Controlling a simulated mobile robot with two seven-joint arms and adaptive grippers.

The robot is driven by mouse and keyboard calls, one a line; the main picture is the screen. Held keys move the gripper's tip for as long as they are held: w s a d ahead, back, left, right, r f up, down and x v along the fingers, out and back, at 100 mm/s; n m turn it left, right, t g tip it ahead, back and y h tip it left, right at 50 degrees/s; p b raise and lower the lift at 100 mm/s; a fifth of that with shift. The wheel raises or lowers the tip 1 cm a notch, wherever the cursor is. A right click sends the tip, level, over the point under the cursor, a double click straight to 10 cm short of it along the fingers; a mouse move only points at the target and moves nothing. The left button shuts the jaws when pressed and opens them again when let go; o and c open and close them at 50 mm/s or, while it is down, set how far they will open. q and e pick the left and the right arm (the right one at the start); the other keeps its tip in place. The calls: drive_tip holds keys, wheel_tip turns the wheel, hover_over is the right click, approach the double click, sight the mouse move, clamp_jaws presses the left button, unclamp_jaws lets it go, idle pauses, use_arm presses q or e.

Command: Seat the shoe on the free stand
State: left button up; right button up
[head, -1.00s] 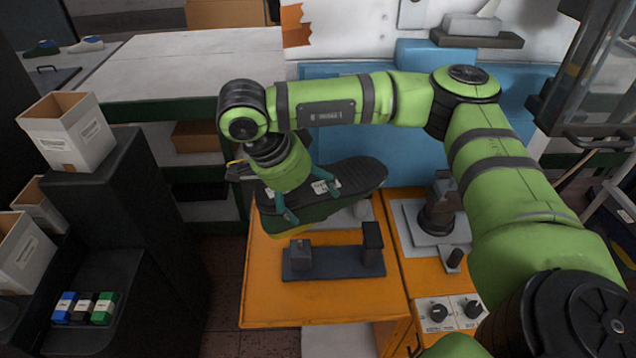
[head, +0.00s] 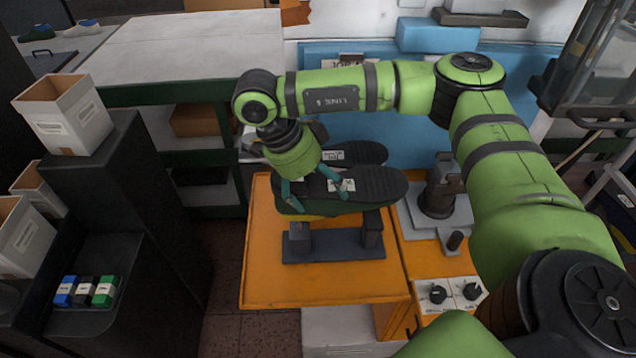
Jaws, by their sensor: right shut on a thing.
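My right gripper (head: 314,194) is shut on a dark green shoe (head: 370,187) with a black sole facing up and a white label. The shoe lies roughly level, sole up, above the front stand. This stand has a dark flat base (head: 335,250), a left post (head: 298,238) and a right post (head: 372,232). The shoe covers the post tops, so I cannot tell whether it touches them. A second shoe (head: 362,152), also sole up, shows just behind; what holds it up is hidden. My left gripper is not in view.
The stand is on an orange bench (head: 270,285) with free room at its front. A grey fixture (head: 438,195) and a knob panel (head: 450,292) are to the right. Blue panels stand behind. White boxes (head: 65,115) sit on dark shelving at the left.

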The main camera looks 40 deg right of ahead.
sight(317, 206)
drive_tip(key=shift+f+b, duration=2.1)
drive_tip(key=shift+f, duration=0.4)
drive_tip(key=shift+f, duration=0.15)
drive_tip(key=o, duration=1.5)
drive_tip(key=v, duration=1.2)
drive_tip(key=shift+a, duration=0.1)
